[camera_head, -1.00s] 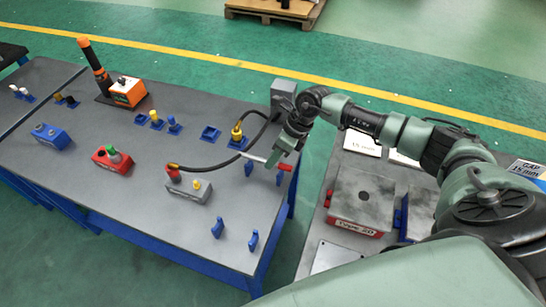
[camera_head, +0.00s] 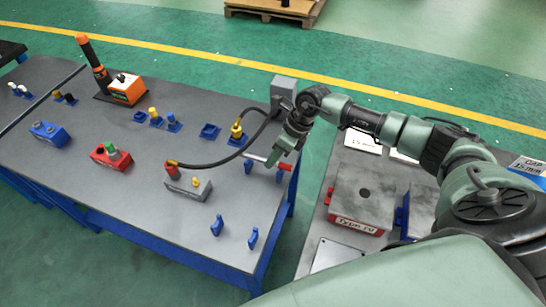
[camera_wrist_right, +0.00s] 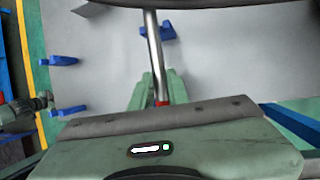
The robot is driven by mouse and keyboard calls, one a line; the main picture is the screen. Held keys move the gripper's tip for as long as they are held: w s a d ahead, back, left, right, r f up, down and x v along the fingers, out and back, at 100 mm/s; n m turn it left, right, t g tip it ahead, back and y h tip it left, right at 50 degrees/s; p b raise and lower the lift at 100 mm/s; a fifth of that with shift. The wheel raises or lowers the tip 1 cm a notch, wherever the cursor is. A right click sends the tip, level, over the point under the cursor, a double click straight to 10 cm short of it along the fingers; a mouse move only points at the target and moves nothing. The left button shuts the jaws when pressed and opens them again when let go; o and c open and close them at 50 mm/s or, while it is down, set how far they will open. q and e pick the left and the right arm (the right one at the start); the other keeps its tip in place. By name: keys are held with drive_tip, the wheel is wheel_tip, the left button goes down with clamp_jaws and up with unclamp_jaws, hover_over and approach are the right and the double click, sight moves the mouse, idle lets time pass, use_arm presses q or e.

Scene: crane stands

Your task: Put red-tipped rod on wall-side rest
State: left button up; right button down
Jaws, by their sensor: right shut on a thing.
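My right gripper (camera_head: 281,156) is shut on the red-tipped rod, near the right edge of the workbench. The rod's bare metal end (camera_head: 254,158) sticks out left of the fingers and its red tip (camera_head: 287,166) sticks out right. In the right wrist view the silver rod (camera_wrist_right: 154,45) runs up from between the green fingers (camera_wrist_right: 158,92). Two blue rest posts, one (camera_head: 248,167) on the left and one (camera_head: 279,176) on the right, stand under the rod; I cannot tell whether it touches them. A second post pair (camera_head: 217,226) (camera_head: 252,238) stands nearer the front. My left gripper is not in view.
A grey box (camera_head: 284,88) stands behind the gripper. A black cable (camera_head: 222,163) curves left of the rod to a grey block (camera_head: 188,185). A second table with a "Type 2D" block (camera_head: 361,195) is at right. The bench between the post pairs is clear.

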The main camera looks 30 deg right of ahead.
drive_tip(key=shift+f+b, duration=0.55)
drive_tip(key=shift+f, duration=0.15)
drive_tip(key=c, duration=1.3)
unclamp_jaws()
drive_tip(key=shift+f, duration=0.1)
drive_tip(key=p+v, duration=0.2)
drive_tip(key=v, duration=0.3)
drive_tip(key=shift+p, duration=0.35)
